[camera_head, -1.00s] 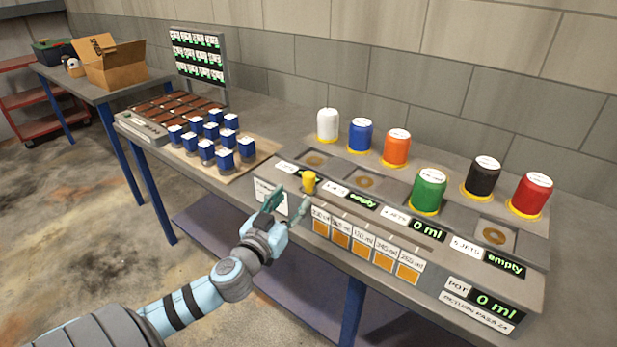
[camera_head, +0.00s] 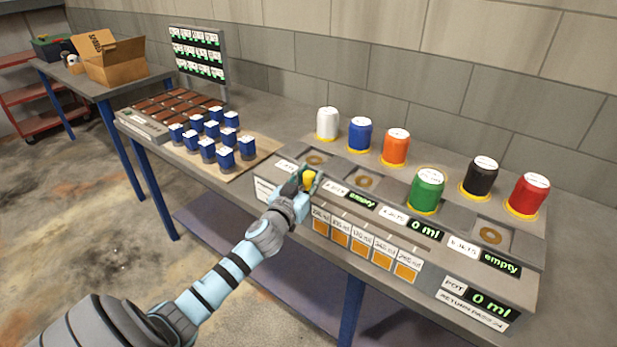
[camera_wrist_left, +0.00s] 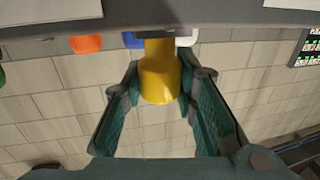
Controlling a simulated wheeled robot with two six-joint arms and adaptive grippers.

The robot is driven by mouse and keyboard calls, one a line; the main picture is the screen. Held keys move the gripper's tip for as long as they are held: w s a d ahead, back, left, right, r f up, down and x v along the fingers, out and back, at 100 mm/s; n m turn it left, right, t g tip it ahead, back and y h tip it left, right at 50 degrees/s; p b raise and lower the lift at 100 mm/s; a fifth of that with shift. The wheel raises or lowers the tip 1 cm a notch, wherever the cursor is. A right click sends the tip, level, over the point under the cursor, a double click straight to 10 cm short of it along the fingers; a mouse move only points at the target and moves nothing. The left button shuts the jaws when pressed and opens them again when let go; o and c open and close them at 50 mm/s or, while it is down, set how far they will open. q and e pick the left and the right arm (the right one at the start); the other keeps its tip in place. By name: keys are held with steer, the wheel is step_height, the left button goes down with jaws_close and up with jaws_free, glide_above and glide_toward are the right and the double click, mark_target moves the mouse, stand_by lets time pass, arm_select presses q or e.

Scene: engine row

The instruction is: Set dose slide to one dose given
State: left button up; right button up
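The dose slide's yellow knob (camera_head: 309,179) stands at the left end of a long slot (camera_head: 385,221) in the grey console. In the left wrist view the knob (camera_wrist_left: 160,75) is a yellow cylinder between my left gripper's (camera_wrist_left: 160,82) two green fingers. The fingers are apart, one on each side of it, with narrow gaps that make contact hard to confirm. In the head view my left gripper (camera_head: 303,183) partly hides the knob. Orange-marked dose labels (camera_head: 361,248) line the console front below the slot. My right gripper is not in view.
Displays read "empty" or "0 ml". Several blue containers (camera_head: 225,158) stand on a board to the left.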

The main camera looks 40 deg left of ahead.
mark_target(328, 201)
arm_select(q)
jaws_close()
steer(key=d, duration=0.6)
steer(key=shift+d, duration=0.15)
steer(key=o, duration=1)
jaws_free()
steer(key=v, duration=1.2)
